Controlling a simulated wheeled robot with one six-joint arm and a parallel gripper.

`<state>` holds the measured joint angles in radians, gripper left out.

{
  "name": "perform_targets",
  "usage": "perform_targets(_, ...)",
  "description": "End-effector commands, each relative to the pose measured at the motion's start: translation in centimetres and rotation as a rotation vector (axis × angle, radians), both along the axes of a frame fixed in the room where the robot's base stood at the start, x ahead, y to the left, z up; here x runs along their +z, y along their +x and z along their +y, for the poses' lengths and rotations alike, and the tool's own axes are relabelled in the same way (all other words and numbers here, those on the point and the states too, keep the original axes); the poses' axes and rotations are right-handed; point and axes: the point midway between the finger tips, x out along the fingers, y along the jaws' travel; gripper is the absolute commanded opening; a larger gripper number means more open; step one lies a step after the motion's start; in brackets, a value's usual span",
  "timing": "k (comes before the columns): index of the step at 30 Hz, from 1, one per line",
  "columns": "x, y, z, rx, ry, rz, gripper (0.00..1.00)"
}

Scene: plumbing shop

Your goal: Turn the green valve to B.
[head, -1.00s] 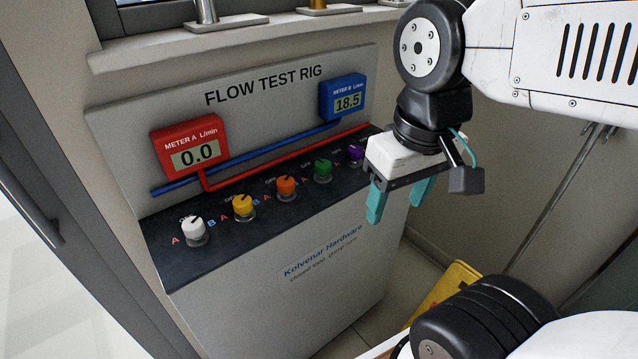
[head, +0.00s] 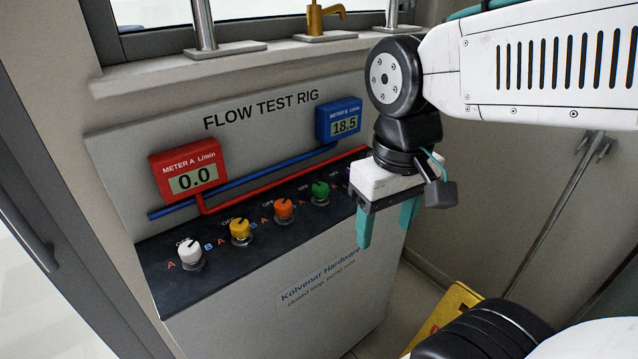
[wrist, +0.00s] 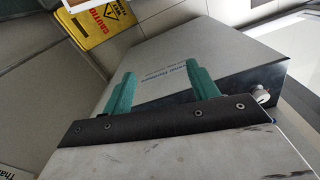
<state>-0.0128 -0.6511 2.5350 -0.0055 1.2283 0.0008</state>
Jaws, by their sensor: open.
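The green valve knob (head: 320,190) stands on the black panel (head: 216,272) of the flow test rig in the head view. It is right of the orange knob (head: 284,207). Its pointer and letters are too small to read. Meter A (head: 188,171) is red and shows 0.0; meter B (head: 339,121) is blue and shows 18.5. My gripper (head: 385,232) is open and empty, with teal fingers pointing down, right of the green knob and in front of the panel's right end. The wrist view shows its fingers (wrist: 160,95) over the rig's front, apart from any knob.
A yellow knob (head: 240,229) and a white knob (head: 190,250) stand further left. A purple knob is mostly hidden behind my gripper. Red and blue pipes run above the panel. A yellow caution sign (wrist: 97,22) lies beyond the rig in the wrist view.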

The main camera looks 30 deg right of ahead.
Motion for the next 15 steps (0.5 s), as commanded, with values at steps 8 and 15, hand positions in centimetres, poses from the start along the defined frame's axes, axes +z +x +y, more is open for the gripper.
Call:
perform_targets(8,0.7,6.9,-0.2,0.091,-0.044,0.120,0.59)
perform_targets(15,0.7,14.0,-0.4,0.254,-0.092,0.208,0.59)
